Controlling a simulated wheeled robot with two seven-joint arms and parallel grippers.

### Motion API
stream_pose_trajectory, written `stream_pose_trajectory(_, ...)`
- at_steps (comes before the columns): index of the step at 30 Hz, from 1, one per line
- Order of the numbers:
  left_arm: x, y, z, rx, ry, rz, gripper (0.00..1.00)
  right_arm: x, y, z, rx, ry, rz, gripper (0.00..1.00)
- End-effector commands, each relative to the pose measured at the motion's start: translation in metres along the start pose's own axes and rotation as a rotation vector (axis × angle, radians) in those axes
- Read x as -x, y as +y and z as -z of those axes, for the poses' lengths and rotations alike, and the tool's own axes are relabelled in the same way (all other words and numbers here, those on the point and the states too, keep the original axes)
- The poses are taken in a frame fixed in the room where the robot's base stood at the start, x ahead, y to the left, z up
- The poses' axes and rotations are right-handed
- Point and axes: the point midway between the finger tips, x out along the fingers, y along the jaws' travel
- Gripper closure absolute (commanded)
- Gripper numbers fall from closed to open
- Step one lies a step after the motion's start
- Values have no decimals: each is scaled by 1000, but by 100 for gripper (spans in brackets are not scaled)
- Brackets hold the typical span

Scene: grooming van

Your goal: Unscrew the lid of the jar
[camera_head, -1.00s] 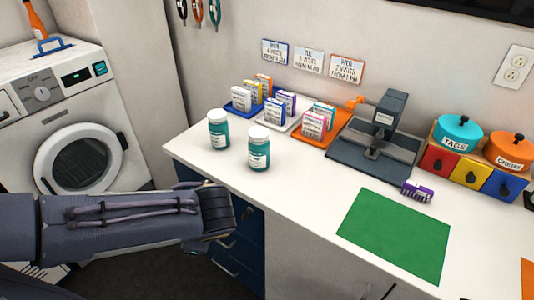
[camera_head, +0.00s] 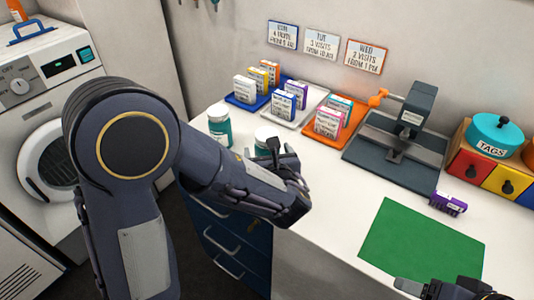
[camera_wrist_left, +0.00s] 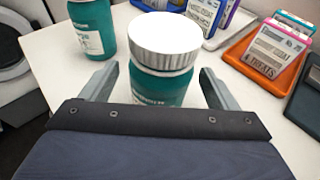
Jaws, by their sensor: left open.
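A teal jar with a white ribbed lid (camera_wrist_left: 165,38) stands upright on the white counter in the left wrist view. My left gripper (camera_wrist_left: 158,82) is open, with one finger on each side of this jar and visible gaps to it. In the head view my left gripper (camera_head: 284,152) partly hides the jar (camera_head: 262,134). A second teal jar with a white lid (camera_head: 219,124) stands to its left; it also shows in the left wrist view (camera_wrist_left: 92,27). My right gripper (camera_head: 450,288) shows only partly at the bottom edge; its jaws are unclear.
Blue (camera_head: 246,103), white (camera_head: 296,116) and orange (camera_head: 318,135) trays with small boxes stand behind the jars. A dark press-like device (camera_head: 402,135) and a purple item (camera_head: 448,203) are to the right. A green mat (camera_head: 422,240) lies bare at the front.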

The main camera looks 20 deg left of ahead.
Motion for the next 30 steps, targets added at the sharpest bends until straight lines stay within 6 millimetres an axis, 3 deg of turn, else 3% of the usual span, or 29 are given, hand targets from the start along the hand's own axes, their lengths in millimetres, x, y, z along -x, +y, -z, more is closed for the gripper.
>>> stream_pose_trajectory(4,-15,0,0,0,0,-1,18,1,0,0,0,0,0,30)
stream_pose_trajectory(12,-18,-1,0,1,0,1,20,1,0,0,0,0,0,30)
stream_pose_trajectory(24,-17,0,0,1,0,1,72,1,0,0,0,0,0,30)
stream_pose_trajectory(30,-17,0,-1,2,0,1,73,1,0,0,0,0,0,30)
